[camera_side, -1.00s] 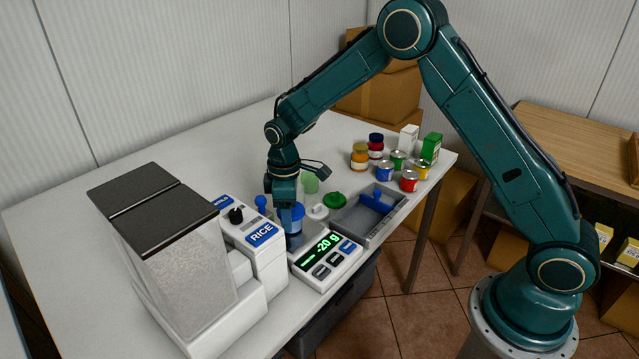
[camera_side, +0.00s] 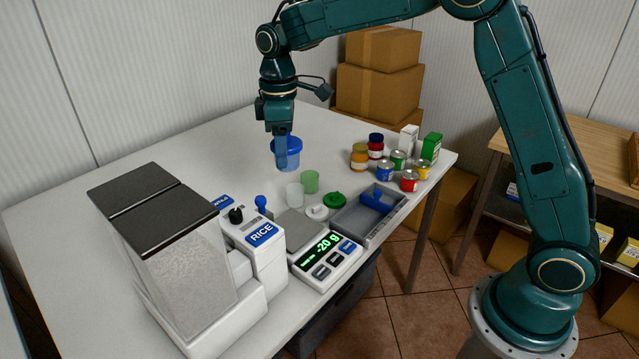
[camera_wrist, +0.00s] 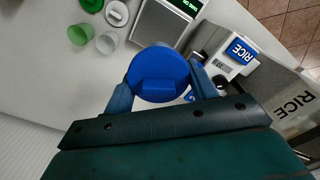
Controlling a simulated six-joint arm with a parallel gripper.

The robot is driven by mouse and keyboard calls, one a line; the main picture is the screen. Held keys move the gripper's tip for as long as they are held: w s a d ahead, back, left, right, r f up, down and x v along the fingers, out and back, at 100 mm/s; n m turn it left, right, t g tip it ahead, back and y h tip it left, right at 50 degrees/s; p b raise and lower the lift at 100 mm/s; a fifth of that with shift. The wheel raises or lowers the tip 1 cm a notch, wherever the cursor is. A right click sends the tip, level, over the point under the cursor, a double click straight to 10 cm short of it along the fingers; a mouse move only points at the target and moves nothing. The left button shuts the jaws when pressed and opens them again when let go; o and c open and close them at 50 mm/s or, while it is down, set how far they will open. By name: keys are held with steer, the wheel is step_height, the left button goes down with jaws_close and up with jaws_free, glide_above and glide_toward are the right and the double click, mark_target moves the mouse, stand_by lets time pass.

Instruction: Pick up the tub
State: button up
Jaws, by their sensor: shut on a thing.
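The tub (camera_side: 290,160) is a translucent blue container with a solid blue lid (camera_side: 288,144). My gripper (camera_side: 281,152) is shut on the tub and holds it upright in the air above the white table. In the wrist view the round blue lid (camera_wrist: 158,72), with its raised grip, sits between the two fingers of my gripper (camera_wrist: 160,92). The lid hides most of the tub's body there. The scale (camera_side: 324,256) has an empty grey pan (camera_side: 294,226) and reads -20 g.
The rice dispenser (camera_side: 262,236) stands left of the scale. A clear cup (camera_side: 294,195), a green cup (camera_side: 310,181), white and green lids (camera_side: 334,197) and a grey tray (camera_side: 353,228) lie nearby. Jars (camera_side: 359,157) and several cans (camera_side: 409,181) stand at right. The table's back left is clear.

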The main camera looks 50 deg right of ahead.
steer(key=shift+r, duration=1.3)
steer(key=shift+d+f, duration=0.1)
steer(key=shift+s+d+f, duration=0.1)
steer(key=shift+d+f, duration=0.3)
steer(key=shift+d, duration=0.05)
steer(key=s+d+f+n, duration=0.4)
steer(key=d+f, duration=0.3)
steer(key=s+d+f+n, duration=0.5)
steer(key=d+f, duration=0.2)
steer(key=f, duration=0.1)
steer(key=shift+s+d+n, duration=0.25)
steer(key=shift+n, duration=0.05)
steer(key=shift+f, duration=0.2)
steer(key=shift+f, duration=3.35)
steer(key=shift+f, duration=0.4)
